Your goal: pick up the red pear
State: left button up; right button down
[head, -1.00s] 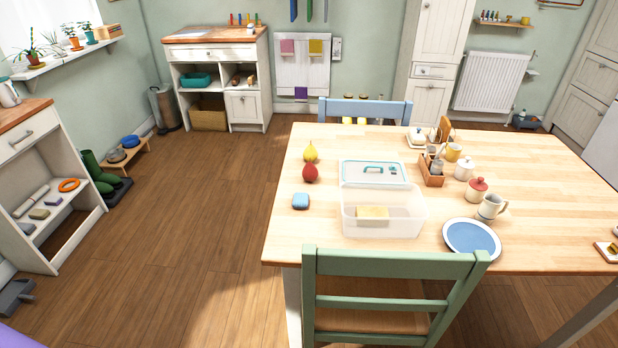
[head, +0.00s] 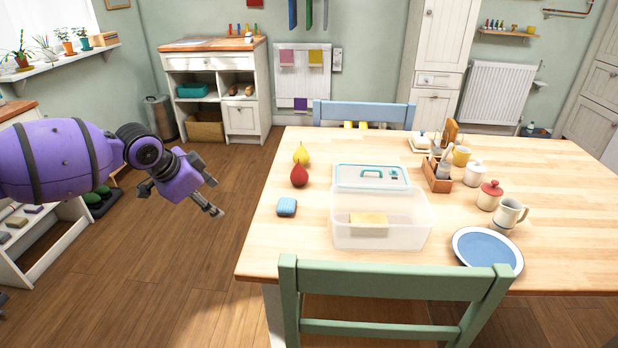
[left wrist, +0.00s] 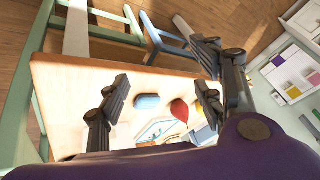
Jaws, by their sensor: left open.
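The red pear (head: 299,175) stands on the left part of the wooden table, just in front of a yellow pear (head: 301,153). My left gripper (head: 216,198) is open and empty, over the floor to the left of the table and apart from the pear. In the left wrist view the red pear (left wrist: 179,109) shows between the open fingers of the left gripper (left wrist: 160,90), nearer the right finger and some way beyond it. My right gripper is not in view.
A blue block (head: 286,207) lies in front of the red pear. A clear plastic box (head: 381,228) with a yellow sponge and a lid (head: 345,178) stand to the right. A green chair (head: 395,283) is at the table's front edge, a blue chair (head: 363,111) behind.

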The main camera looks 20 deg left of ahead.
aim_at(299, 176)
jog(key=i+l, duration=0.65)
jog(key=i, duration=0.05)
